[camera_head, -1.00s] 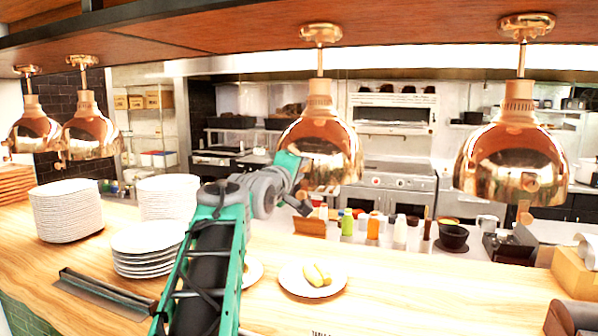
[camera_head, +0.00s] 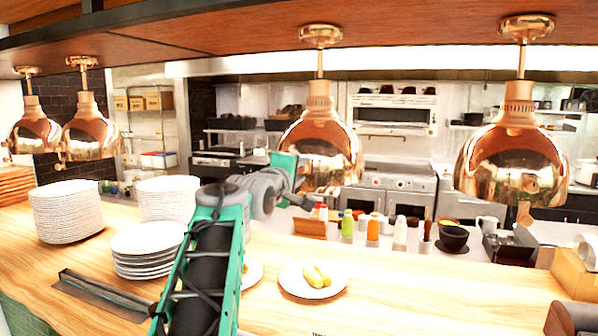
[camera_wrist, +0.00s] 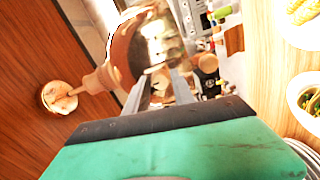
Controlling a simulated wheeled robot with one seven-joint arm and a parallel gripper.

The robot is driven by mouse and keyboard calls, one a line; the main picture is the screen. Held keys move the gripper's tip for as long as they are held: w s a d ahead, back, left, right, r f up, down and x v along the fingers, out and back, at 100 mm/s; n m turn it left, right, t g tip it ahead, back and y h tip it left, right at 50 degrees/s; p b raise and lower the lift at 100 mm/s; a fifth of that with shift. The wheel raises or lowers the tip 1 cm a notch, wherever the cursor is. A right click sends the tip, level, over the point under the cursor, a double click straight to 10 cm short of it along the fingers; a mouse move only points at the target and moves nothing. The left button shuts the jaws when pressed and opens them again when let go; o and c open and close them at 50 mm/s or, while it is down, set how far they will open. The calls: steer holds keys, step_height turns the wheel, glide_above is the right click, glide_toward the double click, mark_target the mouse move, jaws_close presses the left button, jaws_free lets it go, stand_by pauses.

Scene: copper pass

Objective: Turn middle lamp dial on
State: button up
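The middle lamp (camera_head: 320,148) is a shiny copper dome hanging from the shelf. It also shows in the wrist view (camera_wrist: 140,48), tilted by the camera. My gripper (camera_head: 302,185) is against the lower left of this lamp in the head view, with its fingertips small there. In the wrist view my two grey fingers (camera_wrist: 160,76) stand apart at the shade's lower part, with a small copper part between them. A round copper knob (camera_wrist: 207,63) shows just right of the fingers. I cannot tell which part is the dial, its setting, or whether the fingers touch it.
A similar copper lamp (camera_head: 515,160) hangs on the right, and two more hang at the left. Below is a wooden counter (camera_head: 400,300) with stacked plates (camera_head: 66,210) and a plate of food (camera_head: 300,288). The wooden shelf (camera_head: 400,22) is close above the lamps.

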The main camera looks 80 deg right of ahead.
steer(key=o, duration=0.3)
steer(key=a, duration=0.2)
steer(key=a+b, duration=0.1)
steer(key=a, duration=0.2)
steer(key=a+b, duration=0.1)
steer(key=a, duration=0.1)
steer(key=shift+w+a+r, duration=0.15)
steer(key=shift+w+a, duration=0.2)
steer(key=shift+a, duration=0.05)
